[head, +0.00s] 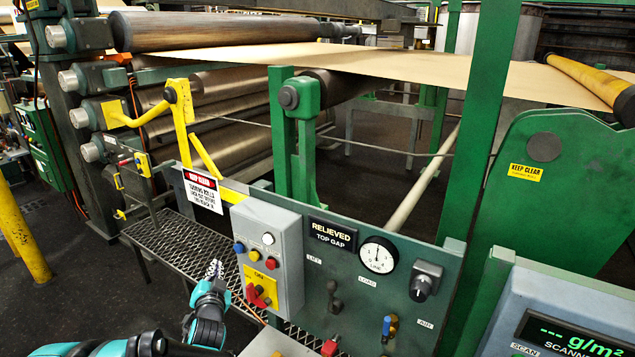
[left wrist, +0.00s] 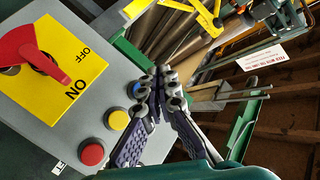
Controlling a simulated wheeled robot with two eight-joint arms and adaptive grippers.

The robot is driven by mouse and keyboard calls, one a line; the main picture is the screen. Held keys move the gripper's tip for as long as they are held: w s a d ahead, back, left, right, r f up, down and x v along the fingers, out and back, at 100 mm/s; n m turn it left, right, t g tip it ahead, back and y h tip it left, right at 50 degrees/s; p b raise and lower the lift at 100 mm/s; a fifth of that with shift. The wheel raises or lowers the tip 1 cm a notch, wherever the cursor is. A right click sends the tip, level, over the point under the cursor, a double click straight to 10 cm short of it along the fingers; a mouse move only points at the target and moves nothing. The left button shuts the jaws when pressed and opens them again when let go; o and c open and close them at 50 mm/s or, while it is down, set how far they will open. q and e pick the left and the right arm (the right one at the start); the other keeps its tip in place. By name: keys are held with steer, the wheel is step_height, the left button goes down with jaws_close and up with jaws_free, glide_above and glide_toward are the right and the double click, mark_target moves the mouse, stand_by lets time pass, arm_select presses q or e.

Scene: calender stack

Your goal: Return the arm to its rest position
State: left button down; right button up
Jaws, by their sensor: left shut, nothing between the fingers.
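My left gripper (head: 214,270) is at the left side of the grey control box (head: 293,245), with its arm coming in from the bottom left. Its fingers are together and empty in the left wrist view (left wrist: 157,82). The box has a yellow plate with a red rotary switch (head: 262,291). In the left wrist view the red switch handle (left wrist: 35,56) has one end near the word ON. A blue, a yellow and a red button sit on the box face beside the plate in that view. My right gripper is not in view.
A green panel with a RELIEVED TOP GAP sign (head: 333,232), pressure gauge (head: 379,255) and levers stands right of the box. A mesh walkway (head: 180,237) and roll stack (head: 215,95) lie behind. A scanner console (head: 570,315) is at lower right. Dark floor (head: 75,270) is open at left.

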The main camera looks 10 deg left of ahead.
arm_select(q)
steer(key=s+d+f+n+g+h+b, duration=0.1)
steer(key=s+d+f+g+h+b, duration=0.1)
steer(key=s+d+f, duration=0.3)
steer(key=s+d+f+n+g+h+b, duration=0.1)
steer(key=s+d+f+g+h+b, duration=0.1)
steer(key=s+d+f+b, duration=0.3)
steer(key=s+d+f+g+h+b, duration=0.2)
steer(key=s+d+f+g+b, duration=0.1)
steer(key=s+d, duration=0.8)
steer(key=s+f+g, duration=0.1)
steer(key=s, duration=0.4)
steer(key=shift+s+d+f+n, duration=0.2)
steer(key=shift+s+f+n, duration=0.1)
steer(key=shift+f+n, duration=0.1)
